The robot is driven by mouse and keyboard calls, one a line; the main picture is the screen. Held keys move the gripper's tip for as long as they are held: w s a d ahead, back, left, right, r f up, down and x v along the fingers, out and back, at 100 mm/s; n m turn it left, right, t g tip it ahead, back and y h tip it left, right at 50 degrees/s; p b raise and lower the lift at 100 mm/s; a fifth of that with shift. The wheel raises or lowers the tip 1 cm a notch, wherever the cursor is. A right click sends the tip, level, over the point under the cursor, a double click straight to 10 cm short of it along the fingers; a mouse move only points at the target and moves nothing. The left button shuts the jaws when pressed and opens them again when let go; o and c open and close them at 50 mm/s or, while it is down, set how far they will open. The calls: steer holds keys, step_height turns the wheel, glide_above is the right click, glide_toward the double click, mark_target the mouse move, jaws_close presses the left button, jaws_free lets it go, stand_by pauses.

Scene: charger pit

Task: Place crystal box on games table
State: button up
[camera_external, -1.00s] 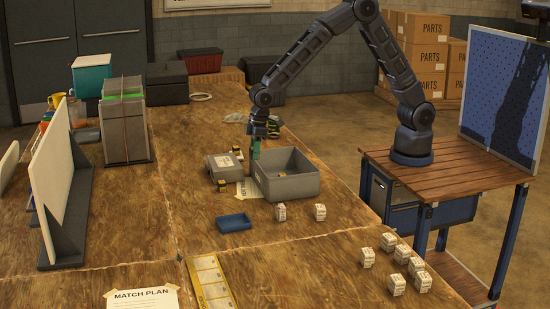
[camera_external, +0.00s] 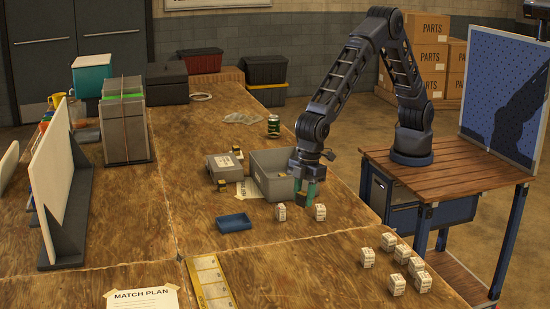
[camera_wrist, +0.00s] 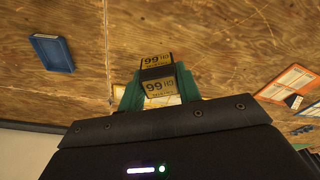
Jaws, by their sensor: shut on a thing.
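My gripper (camera_external: 304,194) has green fingers and is shut on a small black-and-yellow box (camera_wrist: 157,78), marked 66 in the wrist view; I take it as the crystal box. In the external view the box (camera_external: 302,200) shows as a small dark shape between the fingertips, just right of the grey bin and close to white cubes. Its height above the wood is hard to tell. The large wooden table (camera_external: 120,235) lies below; it also fills much of the wrist view (camera_wrist: 220,40). I cannot tell which part is the games table.
The open grey bin (camera_external: 272,190) stands beside my gripper. Several white cubes (camera_external: 320,212) are scattered at the right. The front left of the table is clearer.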

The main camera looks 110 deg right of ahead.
mark_target(372, 293)
steer(key=s+a+n, duration=0.2)
steer(key=s+a, duration=0.5)
steer(key=a, duration=0.4)
steer(key=s+a+n, duration=0.1)
steer(key=s+a, duration=0.6)
steer(key=a, duration=0.4)
steer(key=f, duration=2)
steer(key=shift+a, duration=0.3)
steer(key=shift+f, duration=0.1)
steer(key=o, duration=1)
